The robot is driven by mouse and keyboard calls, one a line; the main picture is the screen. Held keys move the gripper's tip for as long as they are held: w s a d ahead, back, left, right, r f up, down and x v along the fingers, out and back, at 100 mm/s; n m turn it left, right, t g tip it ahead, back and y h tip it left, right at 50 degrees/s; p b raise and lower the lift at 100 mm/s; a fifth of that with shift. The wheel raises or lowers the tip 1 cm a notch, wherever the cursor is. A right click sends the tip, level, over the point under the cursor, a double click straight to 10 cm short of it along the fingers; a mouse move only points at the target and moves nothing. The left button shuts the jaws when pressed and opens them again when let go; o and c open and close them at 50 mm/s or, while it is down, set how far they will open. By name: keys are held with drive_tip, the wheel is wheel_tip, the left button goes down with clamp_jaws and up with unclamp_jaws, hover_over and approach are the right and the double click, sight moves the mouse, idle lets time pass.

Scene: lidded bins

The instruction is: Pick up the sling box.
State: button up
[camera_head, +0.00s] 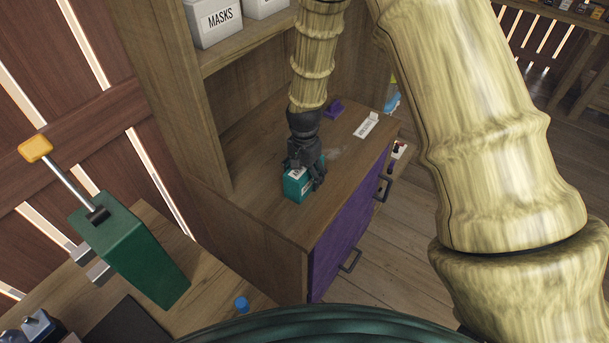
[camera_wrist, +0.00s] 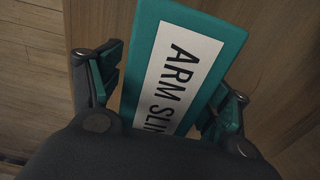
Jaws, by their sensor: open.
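The sling box (camera_head: 295,186) is a teal box standing on the wooden cabinet top, near its front left corner. In the wrist view the sling box (camera_wrist: 205,25) shows a white label reading "ARM SLI", the rest hidden by my gripper's body. My gripper (camera_head: 305,176) is right over the box in the head view, pointing down. In the wrist view my gripper (camera_wrist: 165,95) is open, with one teal-padded finger on each side of the box. A gap shows at the left finger; whether the right finger touches the box I cannot tell.
A white labelled holder (camera_head: 366,125) and a small purple object (camera_head: 334,108) are farther back on the cabinet top (camera_head: 260,140). A shelf above holds a white box marked MASKS (camera_head: 215,22). Purple doors (camera_head: 345,235) with dark handles form the cabinet front. A green clamp-like device (camera_head: 130,250) stands at left.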

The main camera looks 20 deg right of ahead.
drive_tip(key=c, duration=1.2)
drive_tip(key=shift+r, duration=0.15)
